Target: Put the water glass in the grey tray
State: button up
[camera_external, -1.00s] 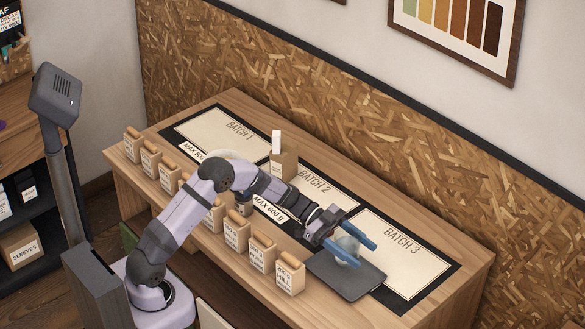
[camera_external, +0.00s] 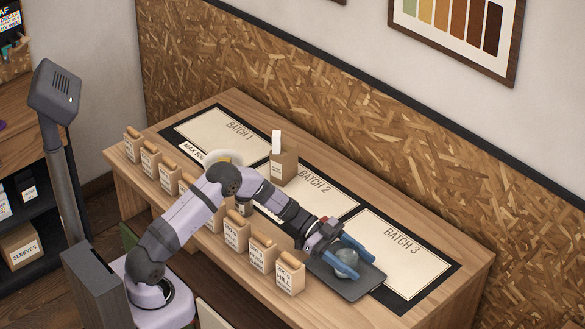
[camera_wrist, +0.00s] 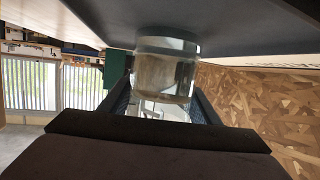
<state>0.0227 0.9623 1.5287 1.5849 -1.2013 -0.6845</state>
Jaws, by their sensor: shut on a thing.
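The water glass (camera_external: 346,263) is clear with a bluish-grey tint and stands between the two blue fingers of my gripper (camera_external: 360,264). In the wrist view the glass (camera_wrist: 165,75) sits between the fingers (camera_wrist: 160,103), which are shut on its sides. The dark grey tray (camera_external: 352,289) lies at the front right of the counter, beneath the glass. In the wrist view the tray (camera_wrist: 230,22) fills the top, against the end of the glass. The glass is at or very close to the tray surface; I cannot tell whether it touches.
A row of labelled paper bags (camera_external: 262,255) stands along the counter's front edge, left of the tray. A Batch 3 mat (camera_external: 400,255) lies behind the tray. A cardboard box with a white item (camera_external: 283,165) stands farther back near Batch 2.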

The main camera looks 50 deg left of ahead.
aim_at(336, 246)
jog(key=shift+f, duration=0.1)
jog(key=o, duration=1.4)
jog(key=b+v, duration=0.2)
jog(key=v, duration=1)
jog(key=shift+r, duration=0.3)
